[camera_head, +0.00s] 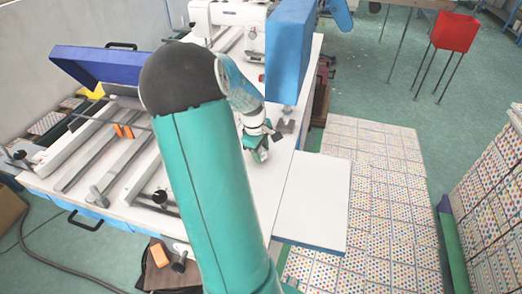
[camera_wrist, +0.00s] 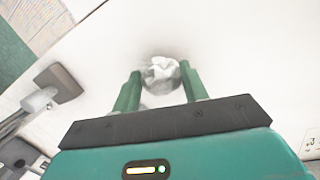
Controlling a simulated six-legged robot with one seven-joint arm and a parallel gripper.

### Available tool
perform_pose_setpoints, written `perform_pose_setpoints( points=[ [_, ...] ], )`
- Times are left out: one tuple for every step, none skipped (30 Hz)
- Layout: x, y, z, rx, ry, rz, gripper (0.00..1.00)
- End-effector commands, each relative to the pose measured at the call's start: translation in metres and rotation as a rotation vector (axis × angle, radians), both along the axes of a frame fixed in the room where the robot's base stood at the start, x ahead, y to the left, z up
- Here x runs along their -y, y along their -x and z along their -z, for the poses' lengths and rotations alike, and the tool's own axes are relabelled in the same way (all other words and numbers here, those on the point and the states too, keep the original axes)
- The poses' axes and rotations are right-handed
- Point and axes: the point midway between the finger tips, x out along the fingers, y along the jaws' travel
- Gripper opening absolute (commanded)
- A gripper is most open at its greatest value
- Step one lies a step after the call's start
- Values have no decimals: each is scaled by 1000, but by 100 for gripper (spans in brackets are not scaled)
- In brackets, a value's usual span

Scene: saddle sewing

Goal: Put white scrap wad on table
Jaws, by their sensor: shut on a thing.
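The white scrap wad (camera_wrist: 161,70) is a crumpled white lump between the two green fingers of my gripper (camera_wrist: 160,85) in the wrist view. My gripper is shut on it. The white table top (camera_wrist: 230,45) fills the picture behind the wad, with a faint dark shadow around the wad. I cannot tell whether the wad touches the surface. In the head view my gripper (camera_head: 257,153) is low over the right part of the white table (camera_head: 265,200), partly behind my arm. The wad cannot be made out there.
A grey-brown block fixture (camera_wrist: 58,82) stands left of my gripper in the wrist view. In the head view a blue upright panel (camera_head: 289,50) and a white machine (camera_head: 228,14) stand behind it. A white side leaf (camera_head: 315,200) is bare. A red bin (camera_head: 454,32) stands far right.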

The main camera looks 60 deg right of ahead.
Motion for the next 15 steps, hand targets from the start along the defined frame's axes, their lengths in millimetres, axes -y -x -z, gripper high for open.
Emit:
perform_pose_setpoints(
  points=[
    [0,0,2,-1,-1,0,19],
    [0,0,1,0,-1,0,49],
    [0,0,1,0,-1,0,57],
    [0,0,1,0,-1,0,63],
    [0,0,1,0,-1,0,65],
    [0,0,1,0,-1,0,65],
    [0,0,1,0,-1,0,65],
    [0,0,1,0,-1,0,65],
    [0,0,1,0,-1,0,65],
    [0,0,1,0,-1,0,65],
    [0,0,1,0,-1,0,65],
    [0,0,1,0,-1,0,65],
    [0,0,0,0,0,0,65],
    [0,0,-1,0,0,0,65],
    [0,0,-3,0,0,1,65]
  ],
)
